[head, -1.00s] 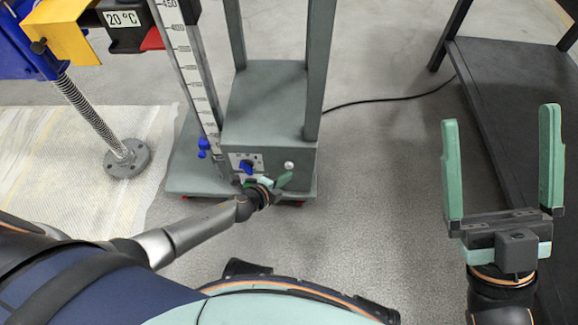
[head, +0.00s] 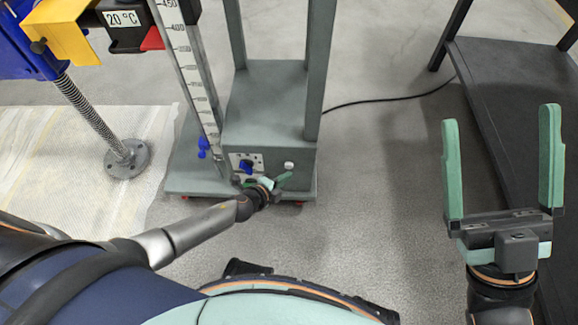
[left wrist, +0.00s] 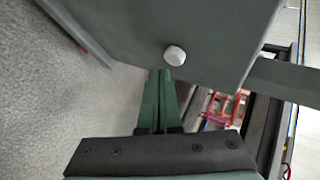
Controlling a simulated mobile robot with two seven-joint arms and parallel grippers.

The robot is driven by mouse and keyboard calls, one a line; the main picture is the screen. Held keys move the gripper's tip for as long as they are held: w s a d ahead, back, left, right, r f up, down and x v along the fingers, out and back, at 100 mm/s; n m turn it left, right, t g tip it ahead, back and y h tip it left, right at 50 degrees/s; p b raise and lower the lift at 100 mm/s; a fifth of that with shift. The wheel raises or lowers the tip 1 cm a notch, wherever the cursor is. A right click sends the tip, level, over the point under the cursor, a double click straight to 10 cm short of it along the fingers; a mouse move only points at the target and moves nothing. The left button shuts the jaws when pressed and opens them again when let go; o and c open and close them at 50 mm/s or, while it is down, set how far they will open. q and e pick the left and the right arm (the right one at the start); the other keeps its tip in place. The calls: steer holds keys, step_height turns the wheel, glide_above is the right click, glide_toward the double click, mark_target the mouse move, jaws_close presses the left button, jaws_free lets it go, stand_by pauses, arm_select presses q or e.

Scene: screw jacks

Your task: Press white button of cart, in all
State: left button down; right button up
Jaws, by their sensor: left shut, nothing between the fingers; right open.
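The cart (head: 268,100) is a grey-green box on a low base with upright posts. Its white button (head: 289,165) sits on the front face, right of a blue knob (head: 247,166). In the left wrist view the button (left wrist: 175,55) is a pale round knob just beyond the tips of my left gripper (left wrist: 163,75). Whether the tips touch it I cannot tell. My left gripper (head: 283,180) is shut and empty, just below the button in the head view. My right gripper (head: 502,165) is open and empty at the right, away from the cart.
A dark table or shelf (head: 510,90) stands at the right.

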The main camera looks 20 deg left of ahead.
stand_by(0.3)
arm_select(q)
steer(key=shift+w+a, duration=0.1)
steer(key=shift+w, duration=0.3)
steer(key=shift+w+a, duration=0.2)
steer(key=shift+w, duration=0.45)
stand_by(0.7)
steer(key=shift+s, duration=0.2)
steer(key=shift+s+d, duration=0.25)
steer(key=shift+s, duration=0.6)
steer(key=s, duration=0.1)
steer(key=s+d, duration=0.1)
steer(key=s, duration=0.3)
steer(key=shift+d, duration=0.25)
